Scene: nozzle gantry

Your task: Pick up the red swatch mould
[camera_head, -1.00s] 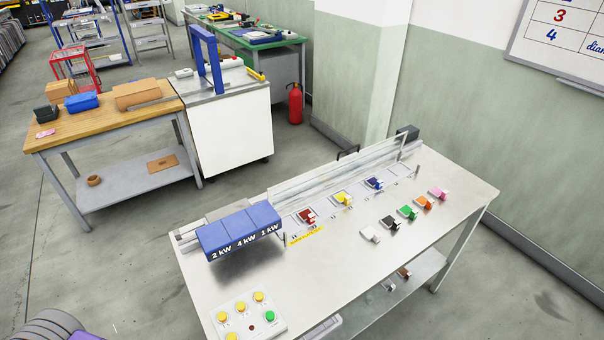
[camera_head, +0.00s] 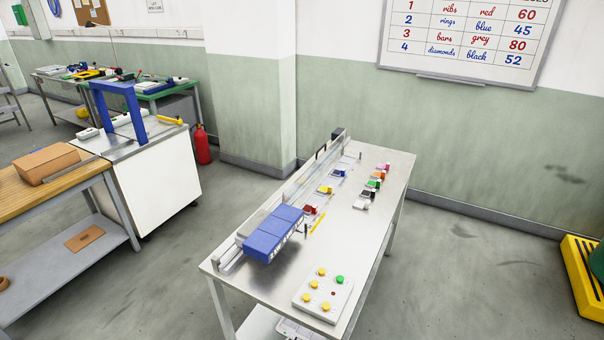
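The red swatch mould (camera_head: 311,210) is a small red block with a pale part. It sits on the steel table (camera_head: 346,232), beside the blue heater boxes (camera_head: 273,233) and in front of the long rail. A yellow mould (camera_head: 326,189) and a dark blue mould (camera_head: 340,172) stand farther along the same row. Neither of my grippers shows in the head view now, and nothing is seen touching the red mould.
A button panel (camera_head: 323,294) lies at the table's near end. Several coloured moulds, including a green one (camera_head: 373,183), line the table's right side. A whiteboard (camera_head: 465,40) hangs on the wall. A wooden bench (camera_head: 50,186) stands left.

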